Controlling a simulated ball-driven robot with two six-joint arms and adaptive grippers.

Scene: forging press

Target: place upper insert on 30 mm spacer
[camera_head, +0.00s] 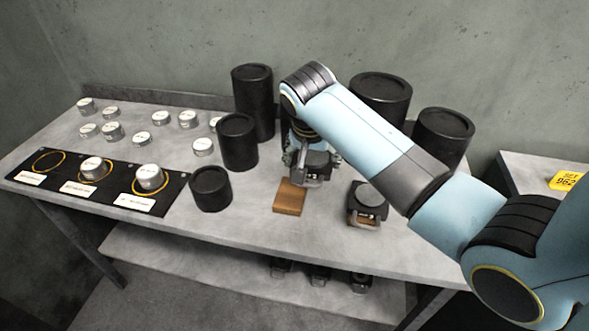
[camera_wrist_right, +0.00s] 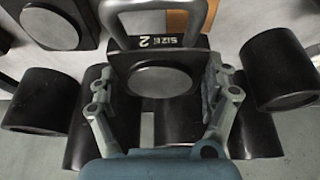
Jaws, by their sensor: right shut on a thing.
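My right gripper (camera_head: 306,153) is shut on a dark block-shaped insert (camera_head: 318,166) with a metal handle. In the right wrist view the insert (camera_wrist_right: 188,58) shows "SIZE 2" and a round grey face between the fingers (camera_wrist_right: 160,82). A brown block, seemingly the spacer (camera_head: 289,200), lies flat on the table just in front of the held insert. A strip of the spacer (camera_wrist_right: 177,22) shows behind the handle in the wrist view. I cannot tell the insert's exact height over the table. My left gripper is out of view.
A second dark handled insert (camera_head: 368,203) stands to the right, with brown material under it. Black cylinders (camera_head: 237,142) (camera_head: 211,188) stand close left; others (camera_head: 443,135) stand behind. Pale discs and a black mat (camera_head: 113,196) fill the left. The table front is clear.

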